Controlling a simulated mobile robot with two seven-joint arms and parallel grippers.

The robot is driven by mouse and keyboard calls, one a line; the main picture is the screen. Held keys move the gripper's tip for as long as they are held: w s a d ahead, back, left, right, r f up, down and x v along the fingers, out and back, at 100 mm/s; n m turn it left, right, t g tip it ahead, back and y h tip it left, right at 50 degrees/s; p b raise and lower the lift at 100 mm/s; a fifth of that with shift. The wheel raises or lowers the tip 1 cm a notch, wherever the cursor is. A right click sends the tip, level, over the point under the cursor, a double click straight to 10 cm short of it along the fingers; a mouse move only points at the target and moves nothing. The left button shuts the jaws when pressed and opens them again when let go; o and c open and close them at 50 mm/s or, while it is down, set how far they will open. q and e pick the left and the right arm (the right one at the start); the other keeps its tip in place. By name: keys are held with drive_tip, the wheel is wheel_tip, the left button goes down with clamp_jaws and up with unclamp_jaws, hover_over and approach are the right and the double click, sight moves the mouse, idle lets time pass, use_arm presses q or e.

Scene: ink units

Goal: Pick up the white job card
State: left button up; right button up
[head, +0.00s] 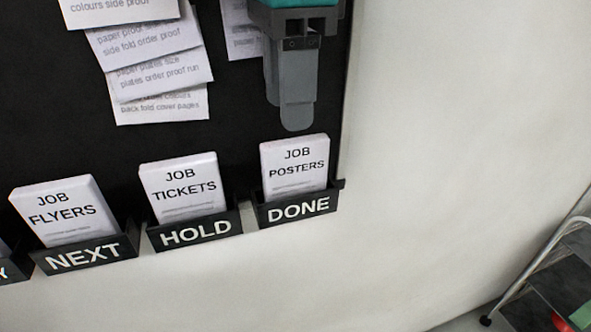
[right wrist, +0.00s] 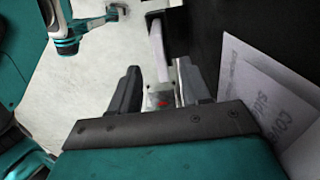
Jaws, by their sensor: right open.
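Three white job cards stand upright in black holders along the bottom of the board in the head view: JOB FLYERS (head: 56,208), JOB TICKETS (head: 180,187) and JOB POSTERS (head: 294,165). Which one the task means, I cannot tell. My right gripper (head: 297,125) is just above the JOB POSTERS card, apart from it. In the right wrist view my right gripper (right wrist: 159,68) is open, with a white card edge (right wrist: 157,45) beyond and between its fingertips. A teal and grey part of mine shows at upper left there; its jaws are unclear.
The holders read NEXT (head: 84,255), HOLD (head: 195,233) and DONE (head: 298,208). Pinned paper sheets (head: 150,55) hang on the black board (head: 50,100) above. Bare white wall (head: 440,130) lies to the right. A step ladder (head: 555,280) stands at the lower right.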

sight(295, 165)
wheel_tip(295, 165, down, 4)
drive_tip(key=shift+r, duration=0.15)
drive_tip(key=shift+d+f, duration=0.2)
drive_tip(key=shift+f, duration=1.15)
drive_tip(key=shift+d+f, duration=0.15)
drive_tip(key=shift+f, duration=1.2)
drive_tip(key=shift+c, duration=0.3)
drive_tip(key=shift+w, duration=0.1)
clamp_jaws()
